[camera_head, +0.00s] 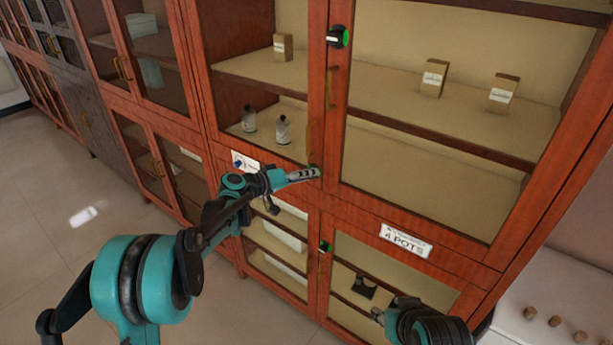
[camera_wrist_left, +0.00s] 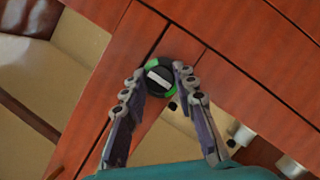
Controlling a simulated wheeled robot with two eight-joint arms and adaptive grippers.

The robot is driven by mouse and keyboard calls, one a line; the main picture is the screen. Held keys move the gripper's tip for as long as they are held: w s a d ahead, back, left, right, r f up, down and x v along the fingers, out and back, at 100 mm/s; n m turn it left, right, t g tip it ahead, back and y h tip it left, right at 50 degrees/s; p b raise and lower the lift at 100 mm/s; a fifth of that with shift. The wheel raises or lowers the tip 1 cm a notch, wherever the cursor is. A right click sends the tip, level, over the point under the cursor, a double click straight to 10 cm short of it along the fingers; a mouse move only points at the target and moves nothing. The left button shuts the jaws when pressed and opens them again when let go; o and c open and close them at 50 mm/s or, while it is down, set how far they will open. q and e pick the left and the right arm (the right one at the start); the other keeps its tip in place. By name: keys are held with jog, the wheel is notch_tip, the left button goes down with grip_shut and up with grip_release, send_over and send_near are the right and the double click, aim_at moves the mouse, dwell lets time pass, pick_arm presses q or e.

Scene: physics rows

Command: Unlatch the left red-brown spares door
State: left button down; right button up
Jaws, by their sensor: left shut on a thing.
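My left gripper (camera_head: 305,174) reaches the red-brown cabinet where the upper and lower doors meet. In the left wrist view its two fingers (camera_wrist_left: 158,76) are shut on a round black latch knob (camera_wrist_left: 159,80) with a pale bar and green marks. The head view shows only a little green beside the fingertips. The upper left glass door (camera_head: 250,105) lies flush with the frame. Part of my right arm shows at the bottom right, with what looks like its gripper (camera_head: 379,314); its jaw state is unclear.
Another black and green latch (camera_head: 339,37) sits high on the upper doors and one (camera_head: 325,247) on the lower doors. A "4 POTS" label (camera_head: 405,241) is at the right. Bottles (camera_head: 283,130) and small boxes (camera_head: 434,78) stand on shelves inside. Floor (camera_head: 60,215) at the left is clear.

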dwell(0.5)
pick_arm(q)
jog(key=c, duration=1.2)
grip_release()
jog(key=v, duration=1.2)
jog(key=shift+f, duration=0.1)
